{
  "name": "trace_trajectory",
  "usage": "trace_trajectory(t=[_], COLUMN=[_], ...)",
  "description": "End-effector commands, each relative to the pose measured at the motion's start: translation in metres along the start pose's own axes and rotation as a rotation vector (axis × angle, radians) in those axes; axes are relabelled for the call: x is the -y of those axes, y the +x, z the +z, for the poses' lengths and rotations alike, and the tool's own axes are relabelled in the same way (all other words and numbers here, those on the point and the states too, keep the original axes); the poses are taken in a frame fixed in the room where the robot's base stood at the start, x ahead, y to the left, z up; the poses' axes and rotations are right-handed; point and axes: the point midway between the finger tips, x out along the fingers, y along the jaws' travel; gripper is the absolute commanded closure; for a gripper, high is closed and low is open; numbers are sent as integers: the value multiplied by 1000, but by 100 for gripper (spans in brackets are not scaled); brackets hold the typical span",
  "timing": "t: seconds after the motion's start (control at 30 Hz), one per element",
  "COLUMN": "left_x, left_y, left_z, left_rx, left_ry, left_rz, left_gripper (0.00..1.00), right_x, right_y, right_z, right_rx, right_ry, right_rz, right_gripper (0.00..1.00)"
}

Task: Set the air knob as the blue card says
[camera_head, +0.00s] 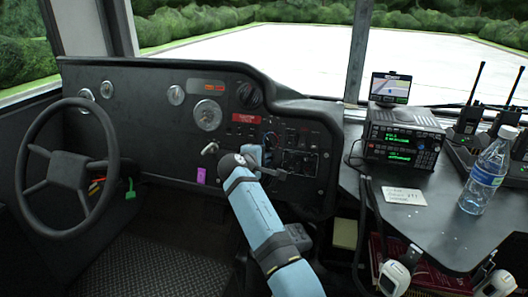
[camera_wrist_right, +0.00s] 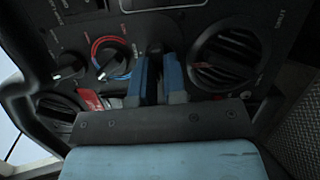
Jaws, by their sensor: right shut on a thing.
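My right gripper (camera_head: 282,173) is at the dashboard panel, right of the steering wheel. In the right wrist view its two blue fingers (camera_wrist_right: 157,80) are closed around a dark knob (camera_wrist_right: 155,48), mostly hidden between them. The knob's pointer and marked setting cannot be read. Left of it is a knob with a red and blue arc (camera_wrist_right: 112,54), and farther left another dark knob (camera_wrist_right: 68,67). A card that is clearly blue does not show. A white card (camera_head: 405,196) with small, unreadable writing lies on the right console. My left gripper is out of view.
A round air vent (camera_wrist_right: 226,57) is close right of the fingers. The steering wheel (camera_head: 31,188) stands at the left. A radio (camera_head: 402,141), a water bottle (camera_head: 485,170) and handheld radios (camera_head: 470,119) occupy the right console.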

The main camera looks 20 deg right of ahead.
Motion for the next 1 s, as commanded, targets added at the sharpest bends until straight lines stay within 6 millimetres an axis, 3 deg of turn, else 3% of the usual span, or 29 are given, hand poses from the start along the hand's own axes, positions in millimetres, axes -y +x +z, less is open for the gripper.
trace_trajectory(t=[0.03,0.27,0.7,1.0], left_x=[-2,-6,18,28], left_y=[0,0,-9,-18], left_z=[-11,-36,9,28], left_rx=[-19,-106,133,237], left_ry=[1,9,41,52], left_rz=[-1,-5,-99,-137], left_gripper=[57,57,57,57], right_x=[-5,-6,-8,-7], right_y=[-1,-1,0,1], right_z=[1,1,3,4], right_rx=[1,1,1,1], right_ry=[42,254,661,898], right_rz=[-11,-62,-159,-216], right_gripper=[100,100,100,100])
